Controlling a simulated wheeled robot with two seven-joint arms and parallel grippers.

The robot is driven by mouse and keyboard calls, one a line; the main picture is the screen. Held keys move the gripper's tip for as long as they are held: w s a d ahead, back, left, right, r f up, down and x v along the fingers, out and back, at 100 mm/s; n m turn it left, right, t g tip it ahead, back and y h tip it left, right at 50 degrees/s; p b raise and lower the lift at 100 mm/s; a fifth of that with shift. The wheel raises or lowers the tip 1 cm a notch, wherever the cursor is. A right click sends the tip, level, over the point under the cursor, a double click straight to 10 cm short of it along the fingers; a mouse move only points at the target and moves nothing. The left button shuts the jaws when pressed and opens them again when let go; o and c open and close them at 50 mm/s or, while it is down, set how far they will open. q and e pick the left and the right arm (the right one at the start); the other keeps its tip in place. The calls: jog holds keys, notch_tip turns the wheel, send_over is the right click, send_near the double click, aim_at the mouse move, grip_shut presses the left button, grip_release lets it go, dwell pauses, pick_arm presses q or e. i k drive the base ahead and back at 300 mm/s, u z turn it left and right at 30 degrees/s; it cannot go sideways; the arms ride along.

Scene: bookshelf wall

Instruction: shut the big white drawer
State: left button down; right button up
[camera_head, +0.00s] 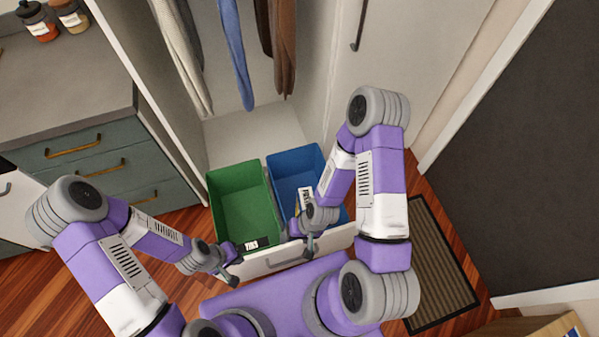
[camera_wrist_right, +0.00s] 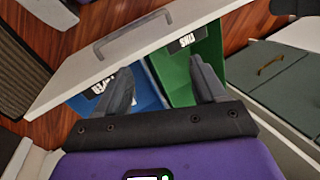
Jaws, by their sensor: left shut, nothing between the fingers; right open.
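The big white drawer (camera_head: 285,259) is pulled out at the bottom of the open wardrobe, with a green bin (camera_head: 243,197) and a blue bin (camera_head: 290,166) inside. In the right wrist view its white front (camera_wrist_right: 70,85) carries a grey handle (camera_wrist_right: 130,37). My left gripper (camera_head: 234,267) is shut and empty at the left end of the drawer front; I cannot tell whether it touches. My right gripper (camera_head: 310,244) is over the right part of the drawer by the front's inner side. Its fingers (camera_wrist_right: 163,80) are spread and empty, above the bins. My right arm hides part of the blue bin.
Clothes (camera_head: 232,50) hang above the drawer. A grey-green cabinet (camera_head: 110,165) stands on the left, with jars (camera_head: 38,22) on its counter. A tall white door (camera_head: 405,60) stands at the right. A striped mat (camera_head: 436,265) lies on the wooden floor.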

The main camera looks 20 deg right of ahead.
aim_at(287, 255)
jog(key=z, duration=0.8)
jog(key=k, duration=1.4)
jog(key=u, duration=0.8)
